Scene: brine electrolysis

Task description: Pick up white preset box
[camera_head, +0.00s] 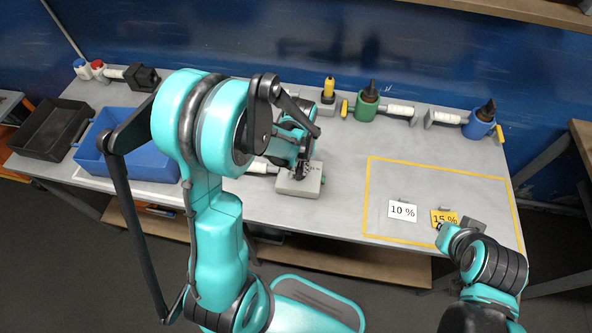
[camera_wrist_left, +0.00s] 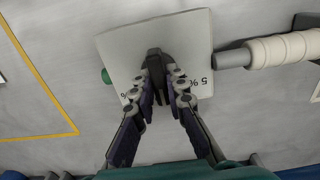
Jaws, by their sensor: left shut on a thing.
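The white preset box (camera_head: 296,189) sits at the middle of the grey table, near its front edge, with a small green part on its right side. In the left wrist view the box (camera_wrist_left: 125,50) shows printed percent labels, partly covered by the fingers. My left gripper (camera_head: 303,172) is over the box. In the wrist view its fingers (camera_wrist_left: 159,82) are shut on the dark handle on top of the box. Whether the box is off the table cannot be told. My right gripper (camera_head: 442,231) is low at the right, its fingers unclear.
A yellow-taped area (camera_head: 442,177) holds a white "10 %" card (camera_head: 402,211) and a yellow "15 %" card (camera_head: 444,217). A blue bin (camera_head: 140,170) and a black bin (camera_head: 50,130) stand left. Green (camera_head: 367,104) and blue (camera_head: 479,124) containers stand behind. A white cylinder (camera_wrist_left: 285,49) lies close beside the box.

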